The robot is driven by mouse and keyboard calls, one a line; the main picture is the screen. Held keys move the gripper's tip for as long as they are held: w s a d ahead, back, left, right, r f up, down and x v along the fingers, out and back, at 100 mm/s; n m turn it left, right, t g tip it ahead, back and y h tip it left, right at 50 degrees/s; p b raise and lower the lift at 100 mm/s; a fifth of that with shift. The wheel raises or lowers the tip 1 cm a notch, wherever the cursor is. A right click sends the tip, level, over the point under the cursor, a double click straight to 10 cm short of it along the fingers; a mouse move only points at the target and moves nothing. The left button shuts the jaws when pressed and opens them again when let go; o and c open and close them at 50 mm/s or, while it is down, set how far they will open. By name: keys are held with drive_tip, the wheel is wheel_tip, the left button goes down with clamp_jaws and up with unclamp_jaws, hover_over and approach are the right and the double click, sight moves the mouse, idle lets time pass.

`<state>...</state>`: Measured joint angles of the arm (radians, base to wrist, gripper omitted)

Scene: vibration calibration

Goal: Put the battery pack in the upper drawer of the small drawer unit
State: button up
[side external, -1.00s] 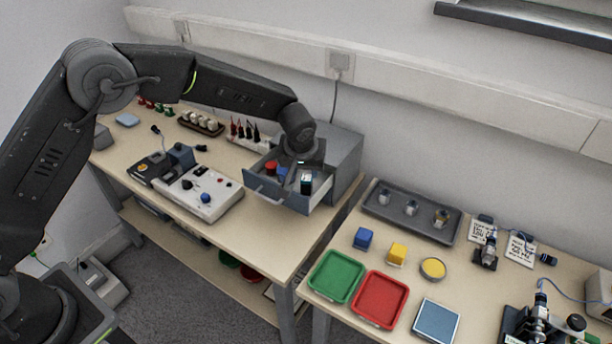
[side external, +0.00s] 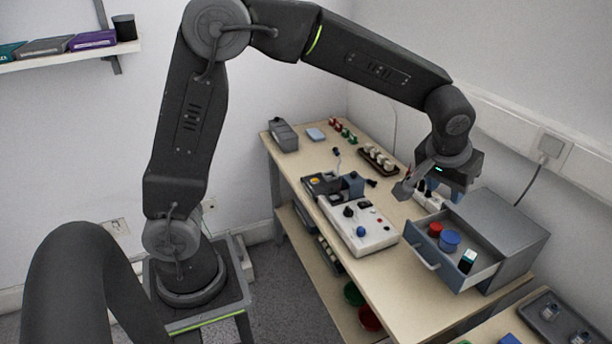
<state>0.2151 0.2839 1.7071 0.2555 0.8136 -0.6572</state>
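The small grey drawer unit (side external: 512,226) stands at the right end of the bench. Its upper drawer (side external: 432,262) is pulled open. A dark block with a white and teal face, which looks like the battery pack (side external: 467,262), stands in the drawer near its right side wall. A red round container (side external: 435,229) and a blue one (side external: 449,241) are also in the drawer, behind and left of it. My gripper (side external: 404,190) is above and left of the drawer, apart from the block. No held object shows, but the finger gap is not clear from this angle.
A white control box (side external: 357,224) with knobs lies left of the drawer. A dark tray of pale parts (side external: 379,160) and small red and green pieces are farther back. A second table with a grey tray (side external: 553,324) is at lower right.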

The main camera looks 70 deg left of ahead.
drive_tip(key=s+a+r+m, duration=0.1)
drive_tip(key=s+a+r, duration=0.2)
drive_tip(key=s, duration=0.4)
drive_tip(key=s+a+r+m, duration=0.15)
drive_tip(key=s+r, duration=0.25)
drive_tip(key=s, duration=0.4)
drive_tip(key=s+a+f+t+h, duration=0.1)
drive_tip(key=s+a+f, duration=0.1)
drive_tip(key=s, duration=0.8)
drive_tip(key=shift+s+f+m, duration=0.15)
drive_tip(key=shift+s+m, duration=0.2)
drive_tip(key=shift+m, duration=0.1)
drive_tip(key=shift+a, duration=0.1)
